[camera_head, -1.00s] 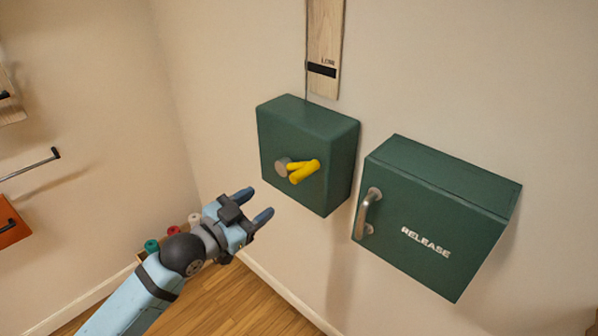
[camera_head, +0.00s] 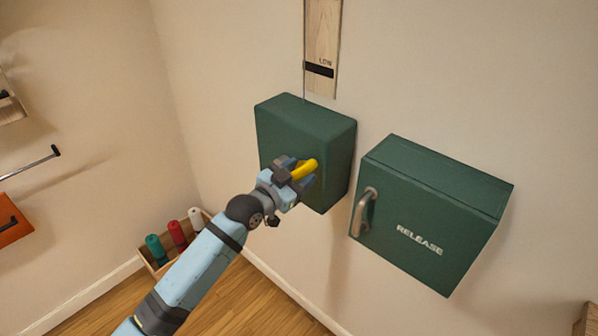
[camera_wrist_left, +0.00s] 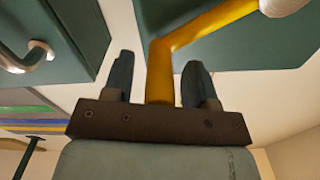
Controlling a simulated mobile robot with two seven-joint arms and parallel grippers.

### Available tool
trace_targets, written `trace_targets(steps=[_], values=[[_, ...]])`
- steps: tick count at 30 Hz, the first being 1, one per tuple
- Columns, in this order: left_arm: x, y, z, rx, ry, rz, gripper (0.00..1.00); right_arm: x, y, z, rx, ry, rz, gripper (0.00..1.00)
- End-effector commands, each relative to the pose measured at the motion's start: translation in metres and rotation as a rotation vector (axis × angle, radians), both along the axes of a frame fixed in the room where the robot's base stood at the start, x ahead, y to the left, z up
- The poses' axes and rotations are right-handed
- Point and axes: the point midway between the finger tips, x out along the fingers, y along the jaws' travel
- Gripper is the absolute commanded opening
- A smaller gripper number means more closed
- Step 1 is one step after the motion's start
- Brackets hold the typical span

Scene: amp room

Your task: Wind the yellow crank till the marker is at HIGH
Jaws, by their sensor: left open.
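The yellow crank (camera_head: 305,169) sticks out from the front of a green box (camera_head: 310,125) on the wall. My left gripper (camera_head: 292,170) is at the crank and hides its hub in the head view. In the left wrist view the open left gripper (camera_wrist_left: 160,85) has one finger on each side of the crank's yellow handle (camera_wrist_left: 160,72), with gaps showing. The black marker (camera_head: 319,69) sits at the word LOW on a wooden strip (camera_head: 322,30) above the box. HIGH is not in view. My right gripper is not in view.
A second green box (camera_head: 420,220) marked RELEASE, with a metal handle (camera_head: 364,211), hangs close on the right. A wooden tray (camera_head: 148,262) with several coloured spools stands low at the left.

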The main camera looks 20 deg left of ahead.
Motion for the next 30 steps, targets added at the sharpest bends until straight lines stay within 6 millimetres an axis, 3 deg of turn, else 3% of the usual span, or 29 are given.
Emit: trace_targets(steps=[7,14,23,30], values=[[0.001,0.0,0.0,0.0,0.0,0.0,0.52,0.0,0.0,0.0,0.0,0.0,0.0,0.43],[0.001,0.0,0.0,0.0,0.0,0.0,0.02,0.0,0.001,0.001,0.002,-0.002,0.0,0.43],[0.0,-0.001,-0.003,0.017,-0.006,-0.001,0.0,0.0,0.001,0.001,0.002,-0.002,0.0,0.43],[-0.001,-0.005,-0.016,0.113,-0.043,-0.002,0.0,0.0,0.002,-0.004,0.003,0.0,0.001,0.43]])
